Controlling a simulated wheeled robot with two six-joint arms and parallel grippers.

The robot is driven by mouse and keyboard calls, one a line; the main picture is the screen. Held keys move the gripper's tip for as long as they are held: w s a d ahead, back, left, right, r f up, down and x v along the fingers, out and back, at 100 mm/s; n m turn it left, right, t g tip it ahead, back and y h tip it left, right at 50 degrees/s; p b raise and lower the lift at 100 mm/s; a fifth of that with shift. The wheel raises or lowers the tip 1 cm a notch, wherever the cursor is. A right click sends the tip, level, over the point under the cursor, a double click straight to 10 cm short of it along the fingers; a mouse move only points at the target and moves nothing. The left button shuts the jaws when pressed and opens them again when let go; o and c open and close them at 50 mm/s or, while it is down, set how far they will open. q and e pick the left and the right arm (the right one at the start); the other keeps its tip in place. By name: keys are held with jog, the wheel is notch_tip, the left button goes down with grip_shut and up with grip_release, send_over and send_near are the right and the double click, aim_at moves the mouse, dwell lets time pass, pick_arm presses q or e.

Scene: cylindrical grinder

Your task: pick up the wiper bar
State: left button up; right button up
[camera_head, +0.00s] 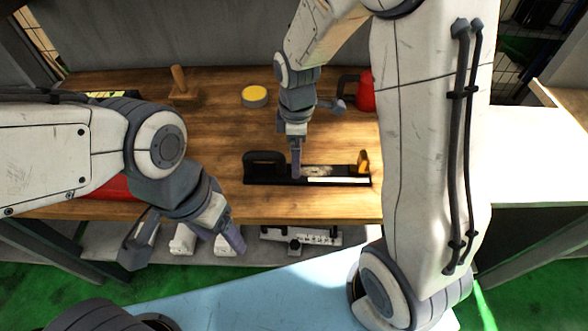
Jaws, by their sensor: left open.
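I cannot say for sure which thing is the wiper bar. A long black piece (255,181) lies on the wooden bench top, with a raised black handle at its left end, a pale strip (338,180) along its front right and an orange-brown knob at its right end. My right gripper (296,170) points down over the middle of this piece; contact and finger gap cannot be made out. My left gripper (234,240) is open, low in front of the bench's front edge, apart from the black piece. No held object shows in it.
The wooden bench (222,110) also bears a yellow-topped round tin (255,95), a wooden peg on a base (180,84) and a red item (367,91). Several pale items and a metal bar (300,236) lie on the shelf below. Bare wood lies left of the black piece.

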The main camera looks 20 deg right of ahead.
aim_at(279, 173)
jog(key=f, duration=0.5)
jog(key=shift+s+a+f, duration=0.1)
jog(key=shift+s+a, duration=0.1)
grip_shut()
